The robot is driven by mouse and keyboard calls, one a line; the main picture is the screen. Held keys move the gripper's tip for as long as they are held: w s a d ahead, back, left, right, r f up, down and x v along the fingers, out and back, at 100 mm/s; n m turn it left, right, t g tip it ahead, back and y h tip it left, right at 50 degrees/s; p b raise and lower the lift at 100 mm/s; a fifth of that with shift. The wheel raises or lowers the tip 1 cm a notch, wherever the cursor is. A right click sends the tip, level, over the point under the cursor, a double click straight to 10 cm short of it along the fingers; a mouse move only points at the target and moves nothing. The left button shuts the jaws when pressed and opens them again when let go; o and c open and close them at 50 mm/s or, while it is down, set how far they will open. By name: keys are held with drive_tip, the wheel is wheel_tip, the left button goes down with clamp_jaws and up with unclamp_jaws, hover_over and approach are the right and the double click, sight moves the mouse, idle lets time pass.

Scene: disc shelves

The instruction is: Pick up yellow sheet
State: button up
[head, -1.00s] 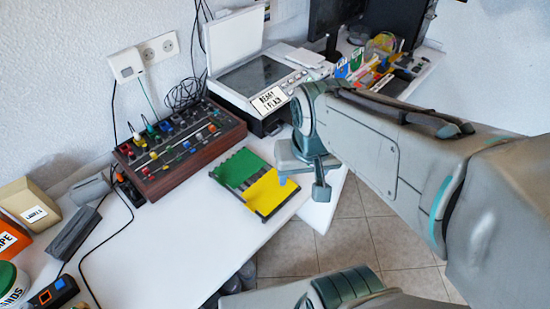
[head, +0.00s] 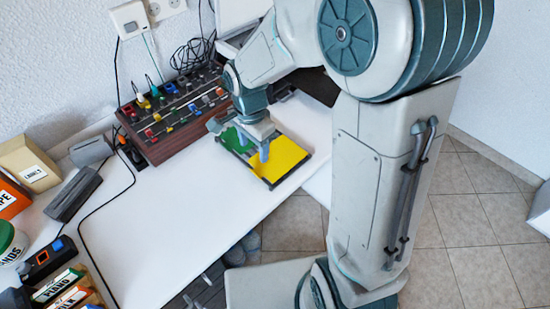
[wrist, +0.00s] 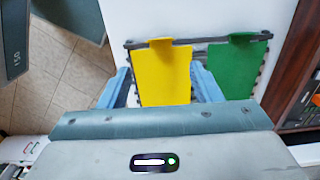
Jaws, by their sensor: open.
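The yellow sheet (head: 282,157) lies in the right part of a dark rack (head: 271,185) on the white table, beside the green sheet (head: 233,140). In the wrist view the yellow sheet (wrist: 162,75) sits between my gripper's two blue fingers (wrist: 160,88), with the green sheet (wrist: 236,66) to its right. My gripper (head: 240,142) is open and empty, over the rack in the head view. The wrist view does not show clearly how high the fingers are above the sheet. My gripper hides part of the green sheet and the left edge of the yellow one in the head view.
A mixer box (head: 173,120) with coloured knobs stands behind the rack at the left. Boxes and small devices (head: 72,193) line the table's left side. The table (head: 185,225) is clear in front of the rack. Tiled floor lies beyond its right edge.

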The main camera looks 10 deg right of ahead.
hover_over(254, 173)
drive_tip(key=f, duration=0.3)
drive_tip(key=w+f, duration=0.1)
drive_tip(key=shift+d+f, duration=0.3)
drive_tip(key=shift+s+a+f, duration=0.1)
drive_tip(key=shift+a+f, duration=0.05)
drive_tip(key=shift+f, duration=1.15)
drive_tip(key=shift+s+a+f, duration=0.1)
drive_tip(key=shift+f, duration=1.2)
drive_tip(key=c, duration=1.1)
